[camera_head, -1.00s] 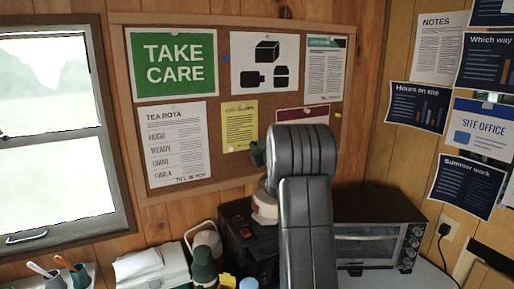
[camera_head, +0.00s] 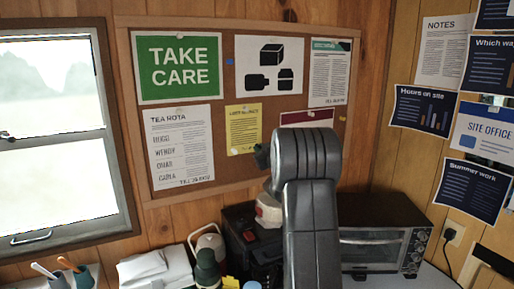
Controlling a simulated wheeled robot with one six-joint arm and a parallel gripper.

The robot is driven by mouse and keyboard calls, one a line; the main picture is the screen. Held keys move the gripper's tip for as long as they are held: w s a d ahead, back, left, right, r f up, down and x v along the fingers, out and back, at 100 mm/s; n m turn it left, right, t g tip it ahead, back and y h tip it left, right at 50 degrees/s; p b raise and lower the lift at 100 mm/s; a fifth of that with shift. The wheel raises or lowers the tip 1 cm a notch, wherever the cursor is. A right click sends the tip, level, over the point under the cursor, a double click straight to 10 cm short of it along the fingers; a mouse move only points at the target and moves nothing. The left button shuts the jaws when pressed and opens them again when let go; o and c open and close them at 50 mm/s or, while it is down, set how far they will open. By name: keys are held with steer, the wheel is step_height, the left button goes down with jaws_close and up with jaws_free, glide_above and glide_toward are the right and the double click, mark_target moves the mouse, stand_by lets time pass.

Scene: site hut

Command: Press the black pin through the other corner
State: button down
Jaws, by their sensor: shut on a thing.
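The cork board (camera_head: 222,110) hangs on the wood wall, with several sheets fixed to it. A maroon-topped sheet (camera_head: 307,118) is at its lower right, and my arm hides its lower part. A small light spot, maybe a pin, shows on this sheet near its top. I cannot make out a black pin in this view. My grey arm rises in front of the board's lower right. A small dark part sticks out at its left, and I cannot tell what it is. My gripper is hidden behind the arm, so its hold and any contact with the board cannot be seen.
A green TAKE CARE sign (camera_head: 179,67), a tea rota (camera_head: 179,145) and a yellow sheet (camera_head: 243,128) are on the board. Below stand a toaster oven (camera_head: 383,245), a dark machine, a flask (camera_head: 207,268) and folded white cloths or papers (camera_head: 155,268). A window (camera_head: 60,140) is at left.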

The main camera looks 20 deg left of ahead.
steer(key=c, duration=1.4)
jaws_free()
steer(key=shift+a, duration=0.1)
steer(key=shift+o, duration=0.2)
steer(key=b+v, duration=0.4)
steer(key=v, duration=1)
steer(key=p+x, duration=0.4)
steer(key=x, duration=1)
